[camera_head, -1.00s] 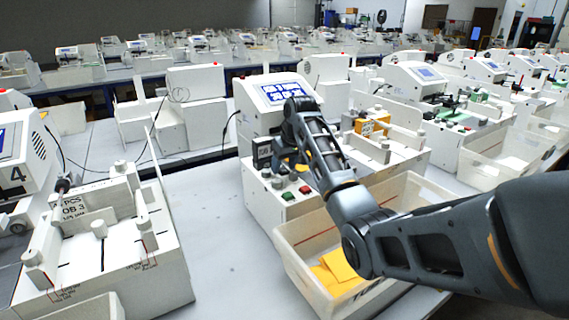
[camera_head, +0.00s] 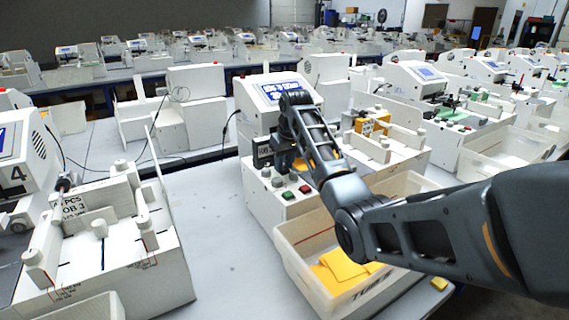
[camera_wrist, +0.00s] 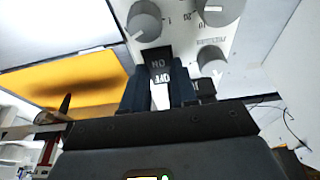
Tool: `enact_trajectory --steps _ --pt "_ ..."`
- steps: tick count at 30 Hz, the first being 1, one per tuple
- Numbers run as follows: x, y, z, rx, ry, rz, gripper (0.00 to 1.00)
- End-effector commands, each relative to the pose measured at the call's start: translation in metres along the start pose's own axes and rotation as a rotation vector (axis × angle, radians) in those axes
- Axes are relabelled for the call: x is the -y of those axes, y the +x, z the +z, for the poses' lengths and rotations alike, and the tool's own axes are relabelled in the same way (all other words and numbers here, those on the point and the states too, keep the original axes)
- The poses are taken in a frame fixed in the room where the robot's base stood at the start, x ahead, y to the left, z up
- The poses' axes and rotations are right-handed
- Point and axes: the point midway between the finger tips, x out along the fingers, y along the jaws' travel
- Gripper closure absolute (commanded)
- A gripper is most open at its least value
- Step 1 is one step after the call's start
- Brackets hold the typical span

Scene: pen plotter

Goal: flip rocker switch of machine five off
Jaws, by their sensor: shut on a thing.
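The white machine (camera_head: 257,205) with a lit blue screen (camera_head: 285,92) stands in the middle of the head view; no number five is readable on it. My gripper (camera_head: 285,163) reaches down to its control panel, and the arm hides part of it. In the wrist view, my gripper (camera_wrist: 159,88) has a finger on each side of the rocker switch (camera_wrist: 158,66) and is shut on it. The switch has a dark half marked ON and a light half marked OFF, upside down here. I cannot tell which half is pressed in.
Grey knobs (camera_wrist: 145,20) sit close around the switch. Green (camera_head: 288,195) and red buttons are on the panel. A clear bin (camera_head: 290,262) with yellow cards (camera_head: 340,264) stands in front. Machine 4 (camera_head: 20,150) is at left, with bare table between.

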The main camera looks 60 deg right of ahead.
Motion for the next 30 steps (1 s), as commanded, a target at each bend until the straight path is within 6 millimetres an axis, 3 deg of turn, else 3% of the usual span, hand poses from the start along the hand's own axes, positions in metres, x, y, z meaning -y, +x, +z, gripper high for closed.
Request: enact_trajectory --steps 9,22,23,30 --pt "0.0000 -0.0001 -0.0080 0.194 0.000 0.001 1.00" --pt "0.0002 -0.0001 -0.0080 0.228 0.000 0.000 1.00" --pt "0.0002 -0.0001 -0.0080 0.227 0.000 0.000 0.71" --pt "0.0002 0.0000 -0.0078 0.228 0.000 0.000 0.48"
